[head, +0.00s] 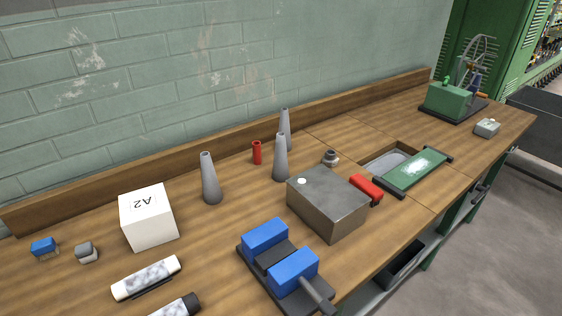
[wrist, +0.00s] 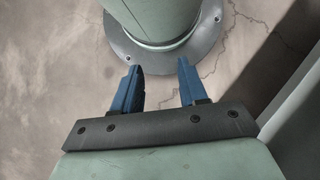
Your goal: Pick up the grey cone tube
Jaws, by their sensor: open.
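Three grey cone tubes stand upright on the wooden bench in the head view. One cone tube (head: 209,180) stands at the left, right of the white box. A second cone tube (head: 281,160) stands behind the grey-brown metal box, its foot close to it. A third cone tube (head: 285,125) stands farther back near the wall board, its lower part hidden by the second. My gripper (wrist: 160,72) shows only in the wrist view. Its two blue fingers are apart with nothing between them, above the concrete floor and my round base. No cone tube shows in the wrist view.
The white box (head: 148,218) marked A2, the metal box (head: 328,203), a red tube (head: 257,153), a blue vise (head: 284,265) and a red object (head: 366,188) stand around the cone tubes. A wooden back board (head: 120,198) runs along the wall.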

